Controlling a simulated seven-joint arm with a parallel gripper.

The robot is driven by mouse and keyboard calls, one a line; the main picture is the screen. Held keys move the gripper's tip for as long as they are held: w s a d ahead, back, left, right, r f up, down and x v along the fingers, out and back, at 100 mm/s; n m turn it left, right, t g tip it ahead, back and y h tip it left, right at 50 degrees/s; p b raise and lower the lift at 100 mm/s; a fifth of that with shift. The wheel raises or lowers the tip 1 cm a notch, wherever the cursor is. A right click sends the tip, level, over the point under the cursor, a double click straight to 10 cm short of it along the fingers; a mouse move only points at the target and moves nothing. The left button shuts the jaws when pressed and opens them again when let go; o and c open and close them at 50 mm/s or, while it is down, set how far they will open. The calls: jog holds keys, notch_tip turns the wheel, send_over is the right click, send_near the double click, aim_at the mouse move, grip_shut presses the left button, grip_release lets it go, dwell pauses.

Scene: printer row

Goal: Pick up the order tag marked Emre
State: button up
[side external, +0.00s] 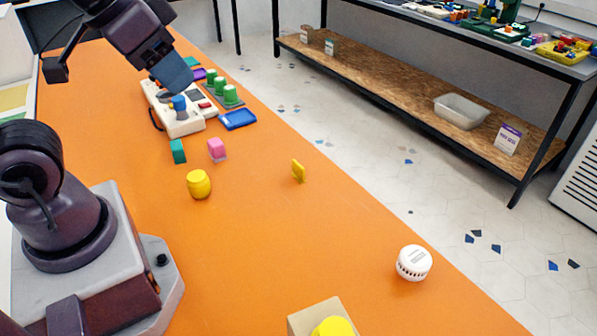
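No tag with a readable name shows, so I cannot tell which thing is marked Emre. Small upright pieces stand on the orange table: a teal one (178,151), a pink one (217,149) and a yellow one (299,172). Any writing on them is too small to read. My gripper (173,76) is at the upper left, above the far part of the table, over a white device (180,122) with a blue knob-like part (179,103). Its fingers cannot be made out, so its opening is unclear. None of the small upright pieces is at it.
A yellow barrel-shaped piece (199,184) and a white round puck (414,262) stand on the table (270,240). Green cylinders (220,86) and a blue tray (238,119) lie near the device. A beige block (322,312) is at the front. The table's middle is mostly clear.

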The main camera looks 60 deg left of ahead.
jog(key=m+g, duration=0.6)
jog(key=m, duration=1.2)
send_near(299, 164)
jog(key=f, duration=0.4)
jog(key=s+f, duration=0.1)
jog(key=f, duration=0.1)
jog(key=shift+f, duration=0.1)
jog(key=f, duration=0.5)
jog(key=shift+w+f, duration=0.1)
jog(key=shift+w, duration=0.2)
